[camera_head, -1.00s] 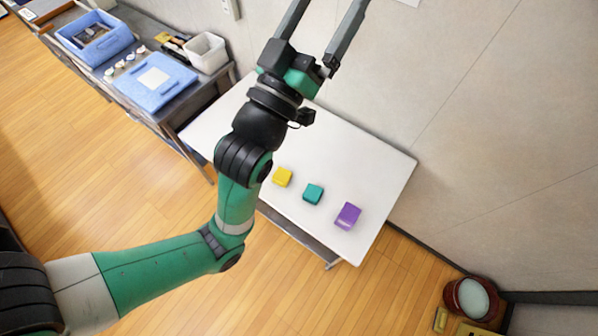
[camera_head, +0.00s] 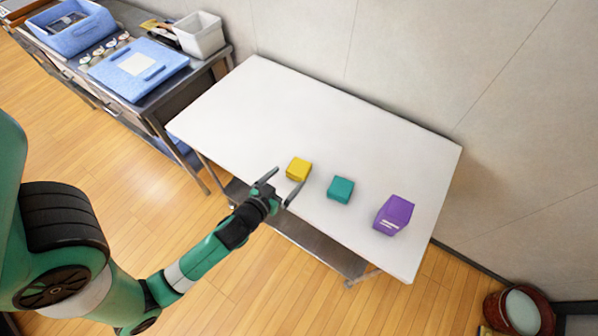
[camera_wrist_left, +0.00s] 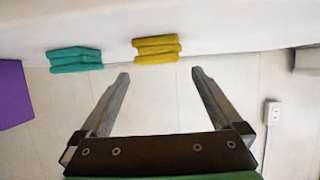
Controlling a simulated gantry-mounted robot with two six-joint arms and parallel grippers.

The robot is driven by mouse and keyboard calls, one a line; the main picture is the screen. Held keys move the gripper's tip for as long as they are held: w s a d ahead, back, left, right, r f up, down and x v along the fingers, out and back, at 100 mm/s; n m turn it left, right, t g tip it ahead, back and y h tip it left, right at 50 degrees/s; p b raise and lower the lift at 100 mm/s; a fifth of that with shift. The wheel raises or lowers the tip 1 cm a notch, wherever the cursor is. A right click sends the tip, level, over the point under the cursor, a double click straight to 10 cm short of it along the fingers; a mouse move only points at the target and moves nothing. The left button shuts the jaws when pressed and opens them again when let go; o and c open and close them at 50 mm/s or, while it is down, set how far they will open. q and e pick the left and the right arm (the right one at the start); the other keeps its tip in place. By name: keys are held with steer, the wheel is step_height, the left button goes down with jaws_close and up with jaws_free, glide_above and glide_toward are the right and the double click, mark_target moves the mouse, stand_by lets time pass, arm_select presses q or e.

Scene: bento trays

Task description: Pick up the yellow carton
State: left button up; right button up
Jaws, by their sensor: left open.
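The yellow carton (camera_head: 299,169) sits on the white table (camera_head: 290,110) near its front edge, left of the teal carton (camera_head: 341,189) and the purple carton (camera_head: 394,214). My left gripper (camera_head: 290,177) is open and empty at the front edge, its fingertips pointing at the yellow carton. In the left wrist view, the yellow carton (camera_wrist_left: 156,49) shows just beyond and roughly between the open fingertips (camera_wrist_left: 160,73), with no clear contact. The teal carton (camera_wrist_left: 75,60) and purple carton (camera_wrist_left: 14,95) are to its left there. My right gripper is not in view.
A metal side table at the upper left holds a blue tray (camera_head: 137,66), a blue bin (camera_head: 72,38) and a white bin (camera_head: 200,36). A wall runs behind the white table. The table's back and left are clear. A red container (camera_head: 519,312) stands at the lower right.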

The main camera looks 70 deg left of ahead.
mark_target(302, 165)
arm_select(q)
steer(key=x, duration=0.4)
steer(key=shift+w+a, duration=0.2)
steer(key=shift+w, duration=0.05)
steer(key=b+x, duration=0.2)
steer(key=x, duration=0.3)
steer(key=shift+w+f, duration=0.1)
steer(key=shift+f, duration=0.1)
steer(key=shift+c, duration=0.3)
steer(key=c, duration=1.2)
